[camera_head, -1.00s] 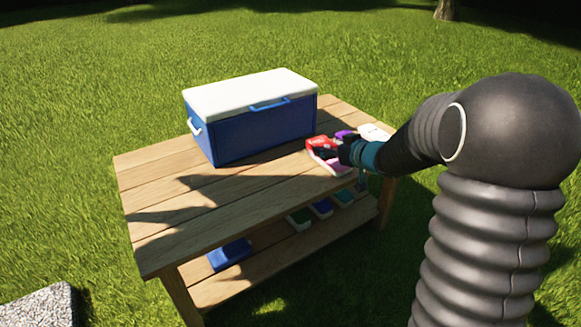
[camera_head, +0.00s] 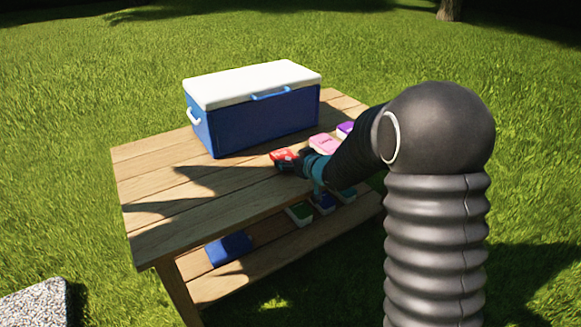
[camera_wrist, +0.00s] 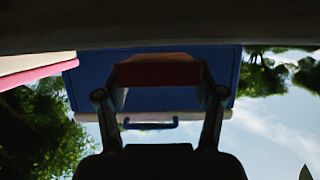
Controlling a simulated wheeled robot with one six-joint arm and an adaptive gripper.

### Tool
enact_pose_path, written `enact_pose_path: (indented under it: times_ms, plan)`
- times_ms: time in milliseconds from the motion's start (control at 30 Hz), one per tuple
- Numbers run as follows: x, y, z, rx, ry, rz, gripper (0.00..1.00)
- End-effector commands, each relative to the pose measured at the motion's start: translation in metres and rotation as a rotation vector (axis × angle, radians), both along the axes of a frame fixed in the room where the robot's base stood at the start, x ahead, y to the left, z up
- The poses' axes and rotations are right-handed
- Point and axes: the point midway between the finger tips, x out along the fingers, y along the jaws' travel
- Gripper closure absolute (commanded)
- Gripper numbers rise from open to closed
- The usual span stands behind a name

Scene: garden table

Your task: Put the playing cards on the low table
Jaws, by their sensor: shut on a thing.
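My gripper (camera_head: 292,161) is over the wooden table in the head view, in front of the blue cooler. It is shut on a small red box (camera_head: 283,155), which looks like the playing cards. In the wrist view the box (camera_wrist: 158,74) is a dark red block between the two fingers. I cannot tell whether the box touches the tabletop. The table (camera_head: 205,195) has a plank top and a lower shelf. I cannot tell whether a stone-like block (camera_head: 35,303) at the lower left is the low table; only its corner shows.
A blue cooler (camera_head: 265,130) with a white lid stands at the table's back. A pink box (camera_head: 325,144) and a purple box (camera_head: 345,129) lie right of my gripper. The lower shelf holds a blue box (camera_head: 229,248) and several smaller ones. The tabletop's left part is clear.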

Motion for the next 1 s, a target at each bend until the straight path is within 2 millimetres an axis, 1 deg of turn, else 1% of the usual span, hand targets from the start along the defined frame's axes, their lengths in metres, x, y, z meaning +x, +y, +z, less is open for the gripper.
enact_pose_path:
  times_ms: [33,100,333,467,500,567,600,867,1000]
  plan:
    - [0.0,-0.0003,-0.0098,0.001,0.002,-0.001,0.69]
    - [0.0,-0.0004,-0.014,-0.001,0.001,0.0,0.69]
    - [0.0001,-0.0006,-0.0129,0.0,0.0,-0.001,0.69]
    - [0.0001,-0.0006,-0.0166,0.0,0.0,-0.001,0.69]
    - [0.0,-0.0006,-0.0158,0.0,0.0,-0.001,0.25]
    - [0.0,-0.0006,-0.0155,0.0,0.0,-0.001,0.1]
    - [0.0,-0.0006,-0.0155,0.0,0.0,-0.001,0.07]
    - [0.0,-0.0006,-0.0154,0.0,0.0,-0.001,0.07]
    - [-0.0012,-0.0016,-0.0106,0.0,-0.001,-0.001,0.07]
